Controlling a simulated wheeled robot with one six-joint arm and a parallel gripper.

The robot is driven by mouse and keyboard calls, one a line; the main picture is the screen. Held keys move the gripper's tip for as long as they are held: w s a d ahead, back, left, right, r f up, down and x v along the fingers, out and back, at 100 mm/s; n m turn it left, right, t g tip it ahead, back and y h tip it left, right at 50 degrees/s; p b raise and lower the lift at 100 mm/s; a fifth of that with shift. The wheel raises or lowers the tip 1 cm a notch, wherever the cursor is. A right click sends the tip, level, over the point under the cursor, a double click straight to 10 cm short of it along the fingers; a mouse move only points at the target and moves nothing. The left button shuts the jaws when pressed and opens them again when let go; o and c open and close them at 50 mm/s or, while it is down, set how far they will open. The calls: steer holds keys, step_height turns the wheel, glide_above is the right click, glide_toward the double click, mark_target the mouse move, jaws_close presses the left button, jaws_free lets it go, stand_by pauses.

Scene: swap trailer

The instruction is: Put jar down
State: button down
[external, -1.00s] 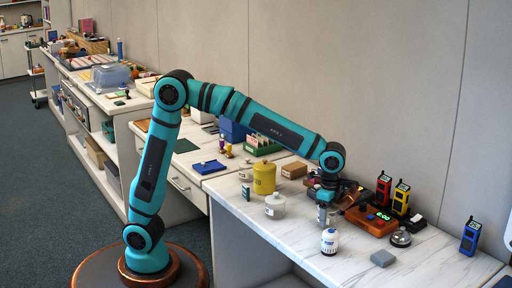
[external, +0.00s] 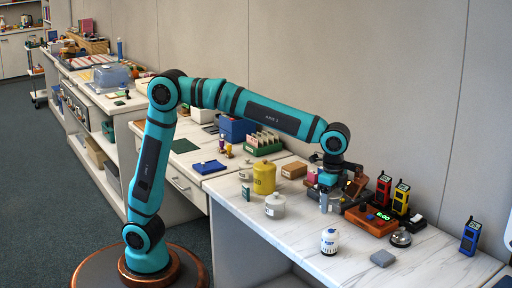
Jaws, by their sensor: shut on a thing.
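The orange-brown display box (external: 371,220), a silver bell (external: 401,238) and red and yellow handsets (external: 383,188) crowd the right. A yellow canister (external: 264,178) and a cardboard box (external: 293,170) stand left. The front middle is mostly clear.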

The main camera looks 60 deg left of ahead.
steer(key=s+d+f+m, duration=0.1)
steer(key=s+d+f, duration=0.3)
steer(key=s+d, duration=0.6)
steer(key=s+d+f, duration=0.4)
steer(key=s+d, duration=0.3)
steer(key=s, duration=0.7)
steer(key=s+d+f+m, duration=0.1)
steer(key=s+d+f, duration=0.3)
steer(key=s+d, duration=0.6)
step_height(320, 180, up, 18)
steer(key=s+a, duration=0.2)
steer(key=w+a+n, duration=0.1)
steer(key=w+a, duration=0.8)
steer(key=w, duration=0.4)
steer(key=w+a, duration=0.9)
steer(key=w, duration=0.4)
steer(key=w+a+n, duration=0.1)
steer(key=w+a, duration=0.6)
steer(key=a, duration=0.5)
steer(key=w+a+n, duration=0.1)
steer(key=w+a, duration=0.6)
steer(key=a, duration=0.5)
steer(key=shift+f, duration=7.7)
